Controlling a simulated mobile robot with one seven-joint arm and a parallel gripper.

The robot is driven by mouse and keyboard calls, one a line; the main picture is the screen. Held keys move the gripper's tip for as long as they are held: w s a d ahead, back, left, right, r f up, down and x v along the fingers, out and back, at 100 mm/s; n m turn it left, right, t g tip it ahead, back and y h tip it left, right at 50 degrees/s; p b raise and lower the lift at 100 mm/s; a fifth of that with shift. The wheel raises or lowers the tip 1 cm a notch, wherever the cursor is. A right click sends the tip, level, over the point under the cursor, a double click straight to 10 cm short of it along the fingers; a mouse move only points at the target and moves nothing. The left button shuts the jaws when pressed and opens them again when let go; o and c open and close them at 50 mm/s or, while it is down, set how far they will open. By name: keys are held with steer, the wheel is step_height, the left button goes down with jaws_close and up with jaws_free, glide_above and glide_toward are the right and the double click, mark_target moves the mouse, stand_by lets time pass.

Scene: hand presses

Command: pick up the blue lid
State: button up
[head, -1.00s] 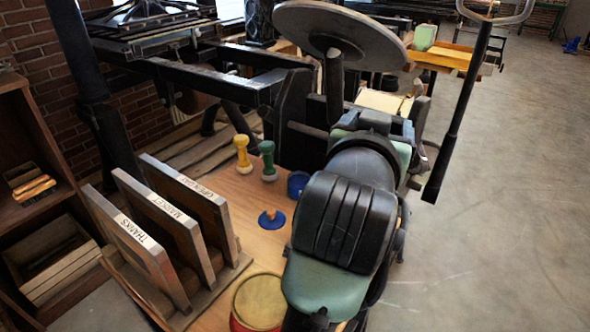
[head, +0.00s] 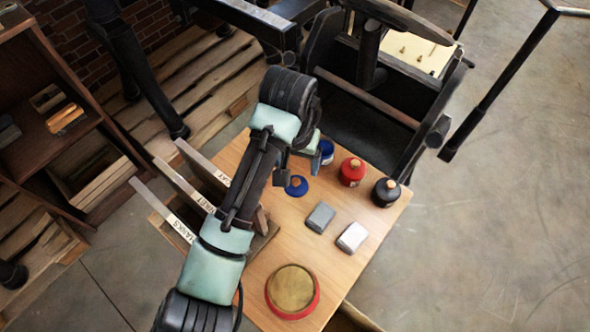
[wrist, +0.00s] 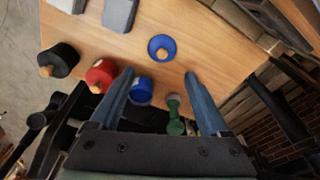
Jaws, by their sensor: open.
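The blue lid (head: 296,186) is a small round disc with a wooden knob. It lies flat on the wooden table, near the middle in the head view. It also shows in the wrist view (wrist: 162,47), ahead of the fingertips and roughly between them. My gripper (wrist: 158,73) is open and empty, its two blue-grey fingers apart on either side of the lid's line.
A blue pot (wrist: 141,91), red pot (head: 352,172) and black pot (head: 385,192) stand near the lid. A green stamp (wrist: 174,113) is close to the fingers. Lettered boards (head: 183,200) stand at left.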

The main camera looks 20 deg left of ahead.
glide_above(296, 182)
steer(key=f, duration=0.5)
steer(key=shift+s+d, duration=0.15)
steer(key=shift+s, duration=0.2)
steer(key=shift+w+f, duration=0.15)
steer(key=shift+f, duration=1.15)
steer(key=shift+w+f, duration=0.15)
steer(key=shift+f, duration=1.15)
jaws_close()
